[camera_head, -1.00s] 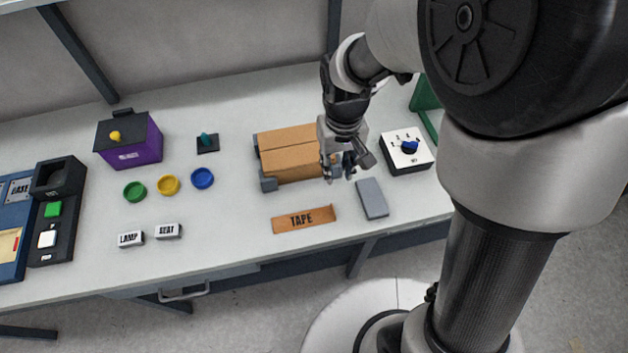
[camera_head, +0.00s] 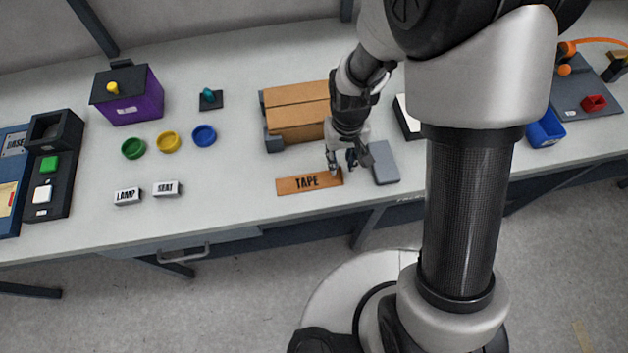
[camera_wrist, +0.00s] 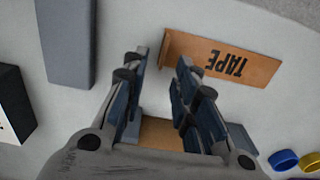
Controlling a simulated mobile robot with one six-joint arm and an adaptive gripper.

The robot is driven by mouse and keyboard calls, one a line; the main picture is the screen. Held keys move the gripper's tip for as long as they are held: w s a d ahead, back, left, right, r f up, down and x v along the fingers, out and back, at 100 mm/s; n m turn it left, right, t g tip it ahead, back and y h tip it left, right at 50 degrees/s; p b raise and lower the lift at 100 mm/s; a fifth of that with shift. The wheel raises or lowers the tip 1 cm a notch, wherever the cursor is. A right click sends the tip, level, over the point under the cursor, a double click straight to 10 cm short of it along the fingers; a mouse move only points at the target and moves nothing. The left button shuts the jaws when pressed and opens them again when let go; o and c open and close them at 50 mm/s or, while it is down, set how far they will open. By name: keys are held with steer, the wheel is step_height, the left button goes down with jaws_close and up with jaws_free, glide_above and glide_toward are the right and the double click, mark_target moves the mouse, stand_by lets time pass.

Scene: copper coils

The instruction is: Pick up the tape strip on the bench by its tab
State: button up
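The tape strip (camera_head: 297,186) is a flat orange-brown piece marked TAPE, lying near the front edge of the bench. My gripper (camera_head: 343,168) is above the bench at the strip's right end, empty. In the wrist view my gripper (camera_wrist: 162,62) has its fingers apart with bare bench between them. There the strip (camera_wrist: 215,78) lies just beyond and right of the fingertips, its near end, with a narrow upright-looking edge, close to the right finger. I cannot clearly make out a separate tab. No contact with the strip shows.
A grey block (camera_head: 386,170) lies right of my gripper. A brown cardboard box (camera_head: 295,125) stands behind the strip. White LAMP (camera_head: 127,197) and SEAT (camera_head: 166,189) blocks lie left. The bench between SEAT and the strip is clear.

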step_height(320, 180, down, 3)
steer(key=shift+r+b, duration=0.1)
steer(key=shift+b, duration=0.25)
steer(key=shift+r, duration=0.1)
steer(key=shift+c, duration=0.2)
jaws_close()
